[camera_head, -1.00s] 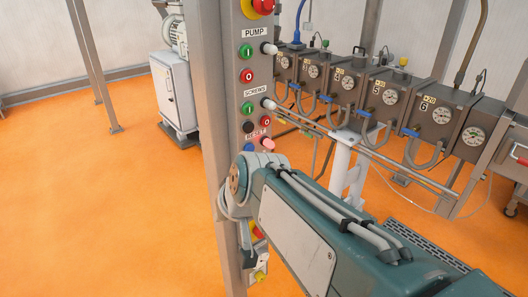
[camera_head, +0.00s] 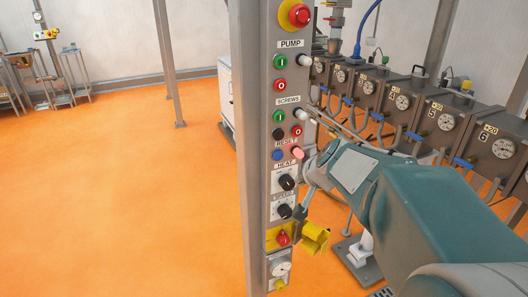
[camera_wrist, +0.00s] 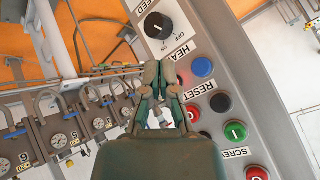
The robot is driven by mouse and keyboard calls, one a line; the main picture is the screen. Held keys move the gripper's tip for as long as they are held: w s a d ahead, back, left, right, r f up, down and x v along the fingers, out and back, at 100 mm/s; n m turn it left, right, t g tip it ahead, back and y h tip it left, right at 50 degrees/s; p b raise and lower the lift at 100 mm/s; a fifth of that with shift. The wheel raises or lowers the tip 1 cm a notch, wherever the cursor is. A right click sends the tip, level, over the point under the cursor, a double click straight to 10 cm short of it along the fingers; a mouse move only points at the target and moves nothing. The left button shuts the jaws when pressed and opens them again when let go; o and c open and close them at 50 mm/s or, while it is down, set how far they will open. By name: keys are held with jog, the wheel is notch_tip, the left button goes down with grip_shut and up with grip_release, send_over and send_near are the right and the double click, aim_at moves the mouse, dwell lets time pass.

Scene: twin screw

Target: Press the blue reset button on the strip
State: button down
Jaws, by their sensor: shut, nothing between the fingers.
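The control strip (camera_head: 253,160) is an upright grey panel in the middle of the head view. The blue reset button (camera_head: 277,155) sits just below the RESET label, left of a pale pink button (camera_head: 298,153). In the wrist view the blue button (camera_wrist: 203,67) is uncovered, right of my gripper (camera_wrist: 160,68). My gripper is shut and empty. Its tips appear near the HEAT label and the pink button (camera_wrist: 183,75), apart from the blue button in the picture. I cannot tell their distance from the panel. In the head view my arm reaches in from the right.
Black and red buttons (camera_wrist: 221,102) lie close to the blue one. Below it are the HEAT knob (camera_head: 286,182), another knob and a red emergency stop (camera_head: 283,238) beside yellow parts. Extruder barrel boxes with gauges (camera_head: 445,120) stand at right. Orange floor at left is open.

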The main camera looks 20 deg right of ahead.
aim_at(280, 160)
jog(key=shift+w+a, duration=0.1)
jog(key=shift+w, duration=4.25)
jog(key=shift+w, duration=0.1)
jog(key=shift+w, duration=0.25)
jog(key=shift+w, duration=0.5)
jog(key=shift+s+r, duration=0.1)
jog(key=shift+s, duration=0.8)
jog(key=shift+s, duration=0.15)
